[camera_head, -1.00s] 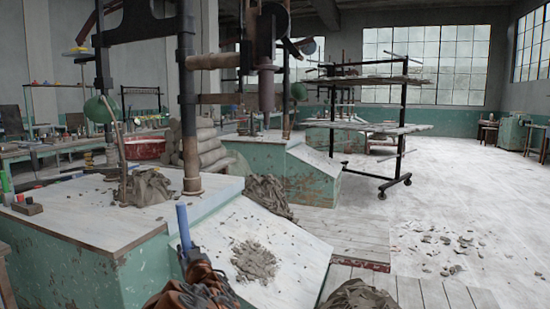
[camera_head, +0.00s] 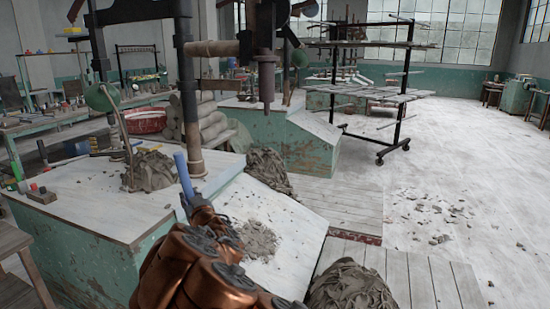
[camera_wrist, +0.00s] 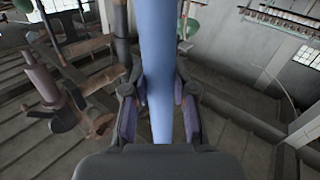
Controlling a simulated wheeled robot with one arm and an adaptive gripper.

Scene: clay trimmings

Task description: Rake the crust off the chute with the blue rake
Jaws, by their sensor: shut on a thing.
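The crust (camera_head: 257,240) is a grey crumbly patch on the pale sloping chute (camera_head: 285,222), with small crumbs scattered around it. My gripper (camera_head: 190,205) is shut on the blue rake (camera_head: 182,172), whose handle stands up steeply above the jaws, left of the crust. In the wrist view my gripper (camera_wrist: 160,105) has its two pads on either side of the blue handle (camera_wrist: 158,60). The rake's head is not visible in either view; my copper-coloured arm covers the lower left part of the chute and part of the crust's near side.
A clay heap (camera_head: 150,170) lies on the bench top left of the chute. Another heap (camera_head: 268,170) is beyond the chute, and a third (camera_head: 350,288) stands at its lower right. A dark press post (camera_head: 188,90) rises behind. Shards (camera_head: 435,210) litter the right floor.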

